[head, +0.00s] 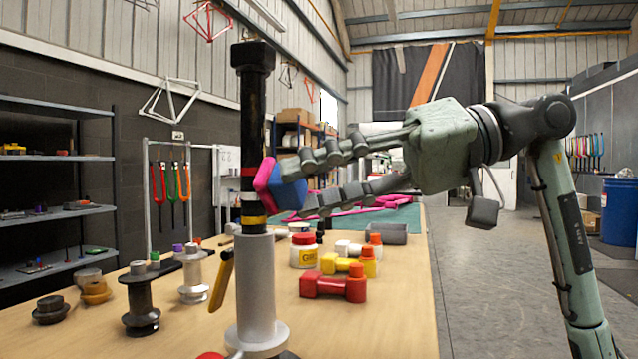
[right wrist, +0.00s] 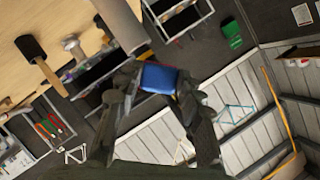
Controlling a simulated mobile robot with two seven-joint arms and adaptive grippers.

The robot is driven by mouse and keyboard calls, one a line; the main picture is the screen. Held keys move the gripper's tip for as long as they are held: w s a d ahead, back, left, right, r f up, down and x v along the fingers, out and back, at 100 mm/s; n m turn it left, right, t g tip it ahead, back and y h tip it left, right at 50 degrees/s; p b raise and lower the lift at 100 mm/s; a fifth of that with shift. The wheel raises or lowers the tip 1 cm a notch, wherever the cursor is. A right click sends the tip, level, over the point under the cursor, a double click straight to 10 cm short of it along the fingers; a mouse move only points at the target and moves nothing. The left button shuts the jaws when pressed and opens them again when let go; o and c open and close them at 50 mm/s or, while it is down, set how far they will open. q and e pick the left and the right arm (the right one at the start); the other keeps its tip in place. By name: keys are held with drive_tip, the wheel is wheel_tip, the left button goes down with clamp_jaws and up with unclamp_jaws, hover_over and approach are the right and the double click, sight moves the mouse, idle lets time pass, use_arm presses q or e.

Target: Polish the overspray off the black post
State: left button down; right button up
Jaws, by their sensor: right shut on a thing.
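The black post (head: 253,120) stands upright in a grey metal sleeve (head: 256,290) on the bench, with red, white and yellow bands low on it. The blue block (right wrist: 158,78) also shows between the fingers in the right wrist view. No overspray can be made out clearly on the post. My left gripper is not seen.
On the wooden bench (head: 390,310), a red dumbbell-shaped tool (head: 333,286), a yellow one (head: 348,264) and a white-and-red jar (head: 304,250) lie right of the post. Dark and silver spools (head: 140,300) stand left of it.

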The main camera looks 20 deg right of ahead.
drive_tip(key=shift+f, duration=0.2)
wheel_tip(320, 180, up, 8)
drive_tip(key=p, duration=0.4)
drive_tip(key=shift+f, duration=0.2)
idle(0.3)
drive_tip(key=s+d+b, duration=0.1)
drive_tip(key=s+d, duration=0.2)
drive_tip(key=d, duration=0.2)
drive_tip(key=shift+s, duration=0.2)
idle(0.3)
drive_tip(key=shift+b, duration=0.3)
drive_tip(key=shift+s+d+b, duration=0.25)
drive_tip(key=shift+s+d, duration=0.2)
drive_tip(key=shift+d, duration=0.2)
drive_tip(key=shift+s+d+b, duration=0.25)
drive_tip(key=shift+s+d, duration=0.15)
drive_tip(key=shift+d, duration=0.2)
